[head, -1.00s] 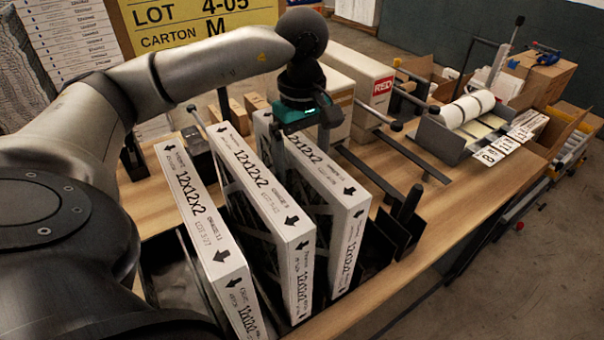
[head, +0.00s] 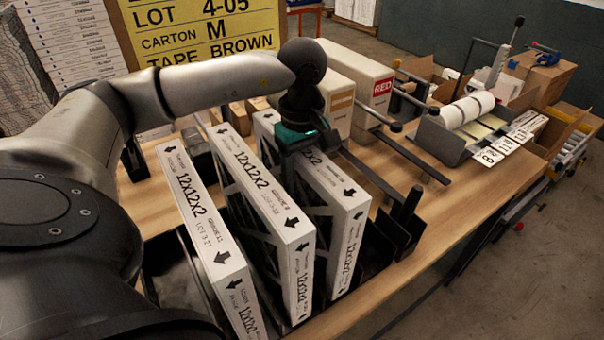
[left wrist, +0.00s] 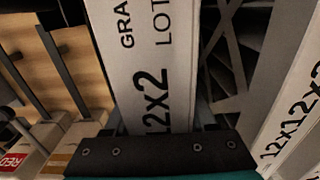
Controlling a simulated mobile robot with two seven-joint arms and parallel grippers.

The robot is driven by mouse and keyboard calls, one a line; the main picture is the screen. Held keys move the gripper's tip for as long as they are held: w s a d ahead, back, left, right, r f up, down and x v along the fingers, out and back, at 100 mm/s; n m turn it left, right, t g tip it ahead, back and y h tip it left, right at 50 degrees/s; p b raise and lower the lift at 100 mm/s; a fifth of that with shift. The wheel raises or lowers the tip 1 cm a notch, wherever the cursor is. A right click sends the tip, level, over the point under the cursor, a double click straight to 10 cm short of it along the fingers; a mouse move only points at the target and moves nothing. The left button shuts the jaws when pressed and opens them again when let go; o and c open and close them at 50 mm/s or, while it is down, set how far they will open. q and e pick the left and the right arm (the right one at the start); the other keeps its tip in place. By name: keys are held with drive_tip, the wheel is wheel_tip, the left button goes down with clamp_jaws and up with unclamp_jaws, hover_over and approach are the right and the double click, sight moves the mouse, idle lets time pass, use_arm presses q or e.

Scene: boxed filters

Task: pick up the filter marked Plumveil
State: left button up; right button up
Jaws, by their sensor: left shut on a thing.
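Three white-edged filters marked 12x12x2 stand upright side by side in a dark rack: a left filter (head: 205,235), a middle filter (head: 262,190) and a right filter (head: 343,190). The maker's names are too small to read, so I cannot tell which is Plumveil. My left gripper (head: 298,150) is down over the top edge of the right filter and shut on it. In the left wrist view the gripper (left wrist: 160,128) has a finger on each side of this filter's edge (left wrist: 152,60). The filter still stands in line with the others. My right gripper is not in view.
The middle filter stands close beside the held one. White boxes, one with a red label (head: 382,88), stand behind. Dark rods (head: 405,150) and an upright dark post (head: 408,208) are at the right. A roll holder (head: 450,135) stands further along the wooden table (head: 440,205).

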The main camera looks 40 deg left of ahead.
use_arm(q)
clamp_jaws()
idle(0.5)
